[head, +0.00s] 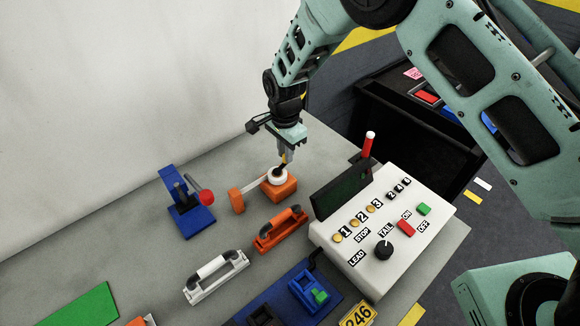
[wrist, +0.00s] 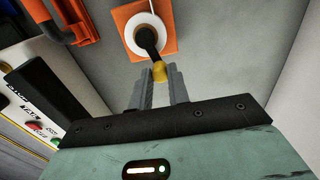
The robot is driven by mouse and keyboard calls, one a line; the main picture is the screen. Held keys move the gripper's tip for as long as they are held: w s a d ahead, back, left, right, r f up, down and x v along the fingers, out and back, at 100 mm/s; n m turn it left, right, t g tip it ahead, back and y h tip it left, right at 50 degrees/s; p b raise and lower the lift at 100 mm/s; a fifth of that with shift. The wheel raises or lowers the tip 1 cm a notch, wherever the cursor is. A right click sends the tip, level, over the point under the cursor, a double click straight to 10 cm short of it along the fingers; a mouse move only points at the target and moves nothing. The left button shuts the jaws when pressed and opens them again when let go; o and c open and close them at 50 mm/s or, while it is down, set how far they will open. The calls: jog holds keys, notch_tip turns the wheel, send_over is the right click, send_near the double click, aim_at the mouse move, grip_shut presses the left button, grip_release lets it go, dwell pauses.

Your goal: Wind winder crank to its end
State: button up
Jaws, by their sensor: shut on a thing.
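The winder (head: 279,188) is an orange block with a white round spool (head: 278,176) on top, near the middle of the grey table. In the wrist view the orange base (wrist: 169,50) and the white spool (wrist: 131,38) lie just beyond my fingers. A black crank arm (wrist: 147,38) reaches from the spool to a yellow knob (wrist: 159,72). My gripper (head: 284,155) is above the winder, pointing down. In the wrist view my gripper (wrist: 158,78) is shut on the yellow knob. A pale strip runs from the spool to a smaller orange block (head: 237,201) at its left.
A blue stand with a red knob (head: 207,197) is at the left. An orange handle (head: 280,229) and a white handle (head: 216,276) are in front. A white control box (head: 385,235) with a dark screen and a red-tipped post (head: 370,142) stands close on the right.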

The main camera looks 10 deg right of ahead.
jog(key=shift+w+a, duration=0.3)
jog(key=shift+a, duration=0.1)
jog(key=shift+w+a+b, duration=0.15)
jog(key=shift+a+b, duration=0.15)
jog(key=shift+a, duration=0.2)
jog(key=shift+a, duration=0.1)
jog(key=shift+a, duration=0.4)
jog(key=shift+a, duration=0.6)
